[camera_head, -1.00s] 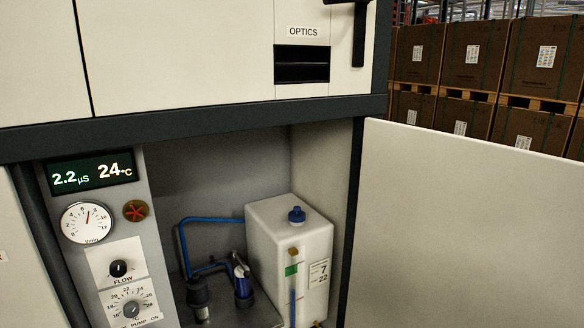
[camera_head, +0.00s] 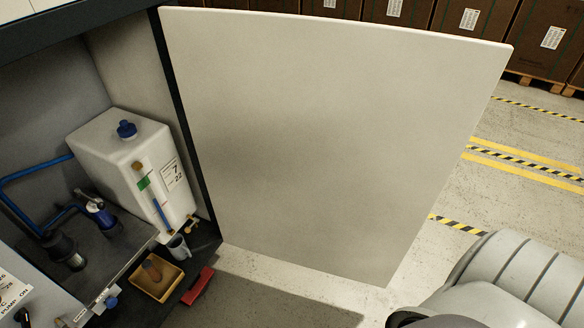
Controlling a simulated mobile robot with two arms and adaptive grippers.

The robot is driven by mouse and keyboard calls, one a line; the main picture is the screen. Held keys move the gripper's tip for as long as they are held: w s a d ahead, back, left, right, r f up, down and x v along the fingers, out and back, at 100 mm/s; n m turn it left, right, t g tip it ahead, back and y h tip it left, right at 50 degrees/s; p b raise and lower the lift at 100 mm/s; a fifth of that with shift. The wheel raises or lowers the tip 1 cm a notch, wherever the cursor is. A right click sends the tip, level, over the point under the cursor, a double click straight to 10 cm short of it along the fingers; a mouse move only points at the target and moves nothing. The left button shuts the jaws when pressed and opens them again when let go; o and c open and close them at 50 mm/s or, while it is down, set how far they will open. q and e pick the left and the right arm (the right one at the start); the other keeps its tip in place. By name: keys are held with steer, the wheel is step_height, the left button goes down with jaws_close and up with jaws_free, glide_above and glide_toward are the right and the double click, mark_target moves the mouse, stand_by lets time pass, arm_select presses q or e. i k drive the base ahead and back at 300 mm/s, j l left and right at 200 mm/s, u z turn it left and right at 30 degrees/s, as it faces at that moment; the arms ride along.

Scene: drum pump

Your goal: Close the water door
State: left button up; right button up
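The water door (camera_head: 330,140) is a large pale panel hinged at the right side of the cabinet opening. It stands wide open, swung out to the right over the floor. The compartment behind it is exposed, with a white water tank (camera_head: 130,175) with a blue cap inside. A rounded grey part of my own body shows at the lower right, in front of the door. Neither gripper can be made out in the view.
Blue hoses and pump fittings (camera_head: 66,250) stand left of the tank. A yellow tray (camera_head: 155,277), a grey cup (camera_head: 178,247) and a red object (camera_head: 197,287) lie low at the compartment's front. Stacked brown boxes (camera_head: 408,14) stand behind the door. The floor (camera_head: 300,285) before the cabinet looks clear.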

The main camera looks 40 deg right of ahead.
mark_target(323, 145)
steer(key=k+l+u, duration=0.1)
steer(key=l, duration=0.3)
steer(key=k+l+u, duration=0.15)
steer(key=l, duration=0.3)
steer(key=k+l+u, duration=0.1)
steer(key=l, duration=0.3)
steer(key=k+l+u, duration=0.1)
steer(key=k+l, duration=0.2)
steer(key=k+l+u, duration=0.15)
steer(key=l, duration=0.25)
steer(key=l+u, duration=0.2)
steer(key=l, duration=0.25)
steer(key=k+l+u, duration=0.15)
steer(key=l, duration=0.3)
steer(key=k+l+u, duration=0.2)
steer(key=l, duration=0.25)
steer(key=l+u, duration=0.15)
steer(key=l, duration=0.25)
steer(key=k+l+u, duration=0.2)
steer(key=l, duration=0.2)
steer(key=i+l+u, duration=0.1)
steer(key=l, duration=0.3)
steer(key=i+l+u, duration=0.1)
steer(key=l, duration=0.3)
steer(key=i+l+u, duration=0.15)
steer(key=l, duration=0.3)
steer(key=i+l+u, duration=0.1)
steer(key=l, duration=0.35)
steer(key=i, duration=0.05)
